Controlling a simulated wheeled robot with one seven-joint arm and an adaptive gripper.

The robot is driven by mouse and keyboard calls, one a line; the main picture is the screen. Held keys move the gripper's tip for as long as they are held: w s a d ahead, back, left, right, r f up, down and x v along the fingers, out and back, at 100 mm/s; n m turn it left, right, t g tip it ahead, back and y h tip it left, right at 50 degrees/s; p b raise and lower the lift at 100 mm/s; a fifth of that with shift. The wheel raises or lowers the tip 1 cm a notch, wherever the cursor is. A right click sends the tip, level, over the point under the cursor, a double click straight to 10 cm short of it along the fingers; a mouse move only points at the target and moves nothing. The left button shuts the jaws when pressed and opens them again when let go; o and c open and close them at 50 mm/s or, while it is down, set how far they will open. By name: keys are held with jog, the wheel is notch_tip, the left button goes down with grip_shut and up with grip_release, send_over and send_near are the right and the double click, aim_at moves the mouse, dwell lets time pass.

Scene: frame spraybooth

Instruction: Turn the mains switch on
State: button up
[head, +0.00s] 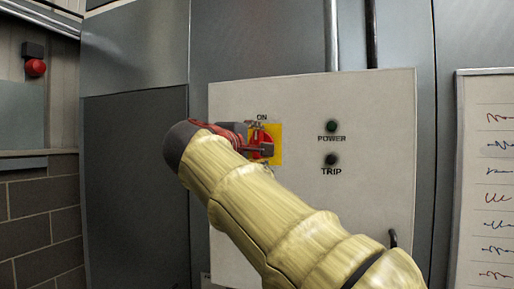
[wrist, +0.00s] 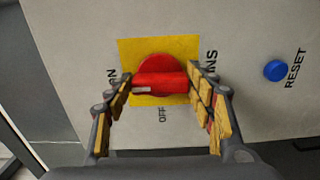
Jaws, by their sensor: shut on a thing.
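The mains switch (head: 269,136) is a red rotary knob on a yellow plate, on a pale grey cabinet panel. In the wrist view its red handle bar (wrist: 160,84) lies across the picture, its pale mark at the left end, on the side of the partly hidden ON label. OFF is printed below the plate there. My gripper (wrist: 162,92) has one finger at each end of the bar and is shut on it. In the head view my gripper (head: 262,143) is at the switch and covers much of it.
The POWER lamp (head: 331,126) and TRIP lamp (head: 331,159) look dark, right of the switch. A blue RESET button (wrist: 276,70) is on the same panel. A whiteboard (head: 488,180) hangs at the right. A red device (head: 35,67) is on the left wall.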

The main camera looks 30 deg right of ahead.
jog(key=o, duration=1.2)
jog(key=shift+c, duration=0.2)
jog(key=v, duration=1.2)
